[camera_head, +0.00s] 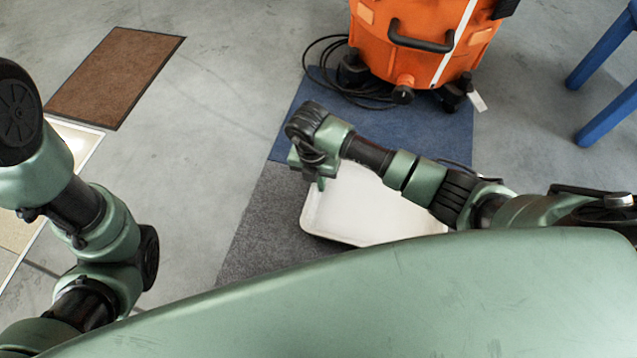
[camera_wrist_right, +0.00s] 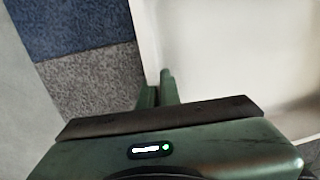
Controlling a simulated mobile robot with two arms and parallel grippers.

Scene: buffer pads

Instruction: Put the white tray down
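The white tray (camera_head: 365,212) is a shallow, empty-looking tray over the grey mat, below my right forearm in the head view. Its pale wall and floor fill much of the right wrist view (camera_wrist_right: 215,45). My right gripper (camera_head: 318,178) is at the tray's left far corner. In the right wrist view its two green fingers (camera_wrist_right: 159,90) are close together, one on either side of the tray's rim, so it looks shut on the rim. I cannot tell whether the tray touches the mat. My left arm shows at the left, but its gripper is out of view.
A grey mat (camera_head: 258,225) adjoins a blue mat (camera_head: 430,135). An orange wheeled machine (camera_head: 425,50) with a black cable (camera_head: 325,75) stands behind. A brown mat (camera_head: 115,75) lies far left. Blue legs (camera_head: 605,115) stand at right. Bare floor is left of the grey mat.

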